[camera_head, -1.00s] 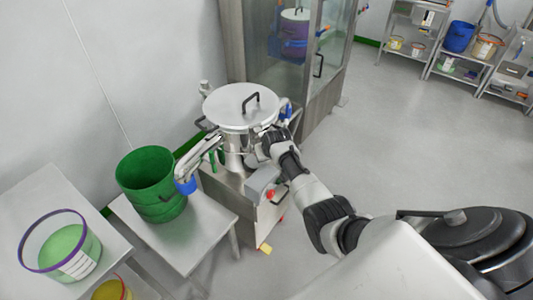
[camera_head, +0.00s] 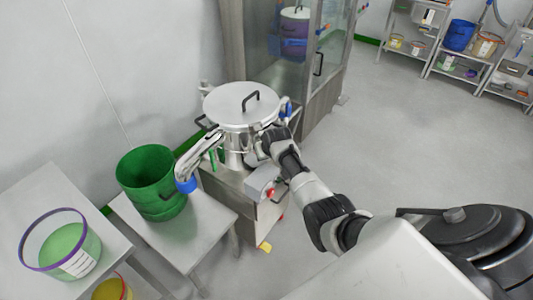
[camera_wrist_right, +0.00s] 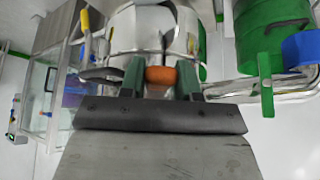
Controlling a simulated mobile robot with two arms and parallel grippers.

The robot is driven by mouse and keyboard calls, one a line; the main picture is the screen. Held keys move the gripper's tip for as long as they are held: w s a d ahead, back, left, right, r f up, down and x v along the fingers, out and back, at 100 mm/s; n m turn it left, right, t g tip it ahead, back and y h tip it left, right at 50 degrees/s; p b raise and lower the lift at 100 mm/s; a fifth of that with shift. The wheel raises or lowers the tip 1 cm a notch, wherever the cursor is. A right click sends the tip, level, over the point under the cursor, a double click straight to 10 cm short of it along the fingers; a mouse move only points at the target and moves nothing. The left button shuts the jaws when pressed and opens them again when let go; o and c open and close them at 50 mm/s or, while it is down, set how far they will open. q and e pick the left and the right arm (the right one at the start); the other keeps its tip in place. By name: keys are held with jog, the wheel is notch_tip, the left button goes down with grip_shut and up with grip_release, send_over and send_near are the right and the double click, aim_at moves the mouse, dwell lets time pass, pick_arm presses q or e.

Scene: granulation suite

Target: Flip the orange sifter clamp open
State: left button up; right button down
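The sifter (camera_head: 241,108) is a round steel vessel with a flat lid and a black lid handle, standing on a steel cart. The orange clamp (camera_wrist_right: 161,75) shows in the right wrist view as a short orange grip at the steel sifter body. In the head view my right gripper hides it. My right gripper (camera_head: 262,148) is at the front right side of the sifter, below the lid rim. In the right wrist view, its two green fingers (camera_wrist_right: 161,82) stand on either side of the orange clamp and appear to touch it. My left gripper is out of view.
A side table (camera_head: 205,237) stands below. A glass cabinet (camera_head: 285,50) is behind the sifter. The floor to the right is clear.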

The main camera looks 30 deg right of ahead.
jog(key=c, duration=1.1)
grip_release()
jog(key=shift+w+d+r, duration=0.15)
jog(key=shift+w+r, duration=0.2)
jog(key=shift+r, duration=0.15)
jog(key=shift+w+d+r, duration=0.15)
jog(key=shift+w+r, duration=0.15)
jog(key=shift+r, duration=0.15)
jog(key=shift+o, duration=1.1)
jog(key=shift+w+f, duration=0.15)
jog(key=shift+o, duration=0.4)
jog(key=shift+w+a+f, duration=0.1)
jog(key=shift+w+f, duration=0.05)
jog(key=shift+f, duration=0.2)
jog(key=shift+s+r, duration=0.1)
jog(key=shift+s, duration=0.15)
jog(key=shift+s+a+r, duration=0.1)
jog(key=shift+s+r, duration=0.2)
jog(key=shift+r, duration=0.15)
jog(key=v, duration=0.9)
jog(key=shift+r, duration=0.15)
jog(key=shift+s, duration=0.1)
